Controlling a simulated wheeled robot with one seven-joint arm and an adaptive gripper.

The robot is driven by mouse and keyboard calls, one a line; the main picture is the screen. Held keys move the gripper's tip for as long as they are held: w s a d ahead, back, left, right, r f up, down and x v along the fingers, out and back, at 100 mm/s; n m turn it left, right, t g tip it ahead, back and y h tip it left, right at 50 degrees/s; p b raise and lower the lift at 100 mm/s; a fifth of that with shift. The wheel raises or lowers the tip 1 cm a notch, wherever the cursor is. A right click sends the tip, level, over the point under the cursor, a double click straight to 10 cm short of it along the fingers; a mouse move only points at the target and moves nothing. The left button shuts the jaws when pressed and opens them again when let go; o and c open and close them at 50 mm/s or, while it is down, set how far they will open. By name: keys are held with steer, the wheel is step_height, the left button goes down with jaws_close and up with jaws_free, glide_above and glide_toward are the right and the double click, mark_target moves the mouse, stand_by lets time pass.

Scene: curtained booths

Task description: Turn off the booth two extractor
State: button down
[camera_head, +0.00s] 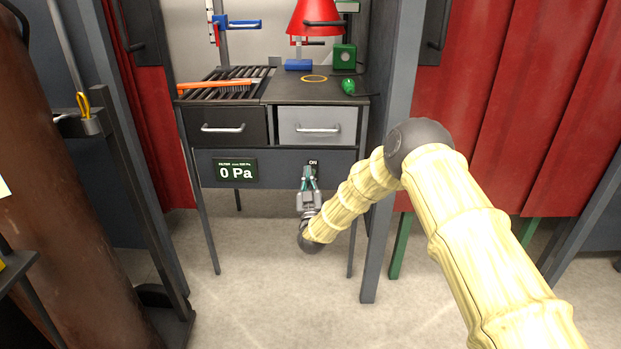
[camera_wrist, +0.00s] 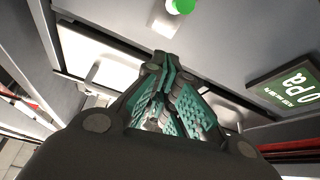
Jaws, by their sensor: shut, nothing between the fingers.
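Under the booth's drawers is a dark panel (camera_head: 275,165). It carries a green display (camera_head: 235,171) reading 0 Pa and a small ON label (camera_head: 313,162). In the head view my gripper (camera_head: 309,172) covers the panel just below that label. The display (camera_wrist: 288,88) shows at right there.
Above the panel are a dark drawer (camera_head: 226,127) and a grey drawer (camera_head: 312,127) with protruding handles. A grey post (camera_head: 384,150) and red curtains flank the booth.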

steer(key=s+f+p, duration=0.1)
steer(key=s+f, duration=0.5)
steer(key=s, duration=0.1)
steer(key=shift+s, duration=0.35)
steer(key=shift+d+f, duration=0.1)
steer(key=shift+f, duration=0.05)
steer(key=s+d+f+g+y, duration=0.1)
steer(key=s+d+f+g, duration=0.35)
steer(key=s+f, duration=0.6)
steer(key=s+d+f+g, duration=0.4)
steer(key=s+f+g, duration=0.2)
steer(key=s+f, duration=0.4)
steer(key=s+d+f+m+g, duration=0.1)
steer(key=s+d+f+g, duration=0.15)
steer(key=s, duration=0.65)
steer(key=s+d+f+g+h, duration=0.1)
steer(key=s+d+f+g, duration=0.2)
steer(key=s, duration=0.5)
steer(key=s+d+f+m+g, duration=0.15)
steer(key=s+d, duration=0.25)
steer(key=s, duration=0.5)
steer(key=s+d+r+g, duration=0.25)
steer(key=s+g, duration=0.25)
steer(key=s, duration=1)
step_height(320, 180, up, 26)
steer(key=p, duration=2.6)
steer(key=shift+w+d+m+h, duration=0.15)
steer(key=shift+d+m+h, duration=0.2)
steer(key=shift+h, duration=0.05)
